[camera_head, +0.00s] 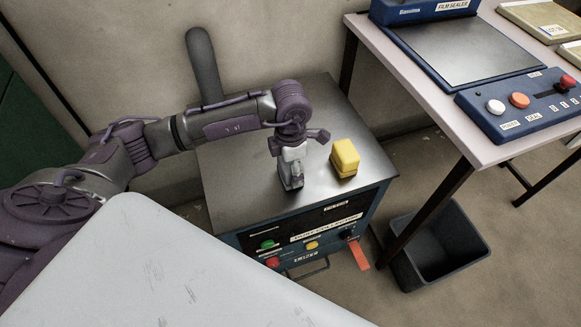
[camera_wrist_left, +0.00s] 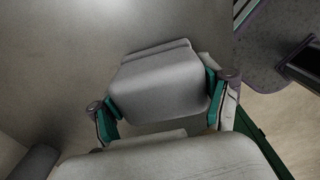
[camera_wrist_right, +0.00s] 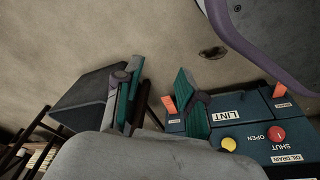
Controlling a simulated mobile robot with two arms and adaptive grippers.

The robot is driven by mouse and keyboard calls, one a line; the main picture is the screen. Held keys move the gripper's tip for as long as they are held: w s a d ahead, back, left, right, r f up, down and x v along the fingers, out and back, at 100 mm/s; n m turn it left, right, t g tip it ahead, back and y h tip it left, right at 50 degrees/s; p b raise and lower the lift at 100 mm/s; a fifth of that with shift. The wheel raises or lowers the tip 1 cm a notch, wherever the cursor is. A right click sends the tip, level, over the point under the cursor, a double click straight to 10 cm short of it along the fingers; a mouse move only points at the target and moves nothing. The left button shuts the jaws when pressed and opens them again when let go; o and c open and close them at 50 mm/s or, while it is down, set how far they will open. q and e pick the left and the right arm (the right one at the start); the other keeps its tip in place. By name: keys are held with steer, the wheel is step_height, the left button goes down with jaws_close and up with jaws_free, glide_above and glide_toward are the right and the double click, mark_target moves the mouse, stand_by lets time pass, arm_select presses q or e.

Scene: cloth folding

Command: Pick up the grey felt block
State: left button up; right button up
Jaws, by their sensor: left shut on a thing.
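The grey felt block (camera_wrist_left: 160,82) sits between the teal finger pads of my left gripper (camera_wrist_left: 165,100) in the left wrist view, with a pad against each side. In the head view my left gripper (camera_head: 291,178) points down over the metal top of the dust collector cabinet, left of a yellow block. The block is hard to make out there, and I cannot tell whether it touches the top. My right gripper (camera_wrist_right: 163,97) shows in the right wrist view with its fingers apart and nothing between them; it is out of the head view.
The yellow block (camera_head: 345,158) stands on the cabinet top (camera_head: 240,165). A table (camera_head: 400,70) with a film sealer (camera_head: 455,50) is at the right, above a dark bin (camera_head: 435,245). A pale panel (camera_head: 150,270) fills the lower left. Labelled cabinet controls (camera_wrist_right: 245,135) are near my right gripper.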

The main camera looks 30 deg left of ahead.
arm_select(q)
steer(key=shift+r, duration=0.55)
step_height(320, 180, up, 3)
steer(key=shift+f, duration=0.1)
steer(key=w+d+r, duration=0.5)
steer(key=d+r, duration=0.1)
steer(key=d, duration=0.4)
steer(key=shift+d+r, duration=0.25)
steer(key=shift+r, duration=0.1)
arm_select(e)
steer(key=shift+s+d+f, duration=0.1)
steer(key=shift+s+f, duration=0.1)
steer(key=shift+f, duration=0.25)
steer(key=shift+s+f, duration=0.2)
steer(key=shift+f, duration=0.25)
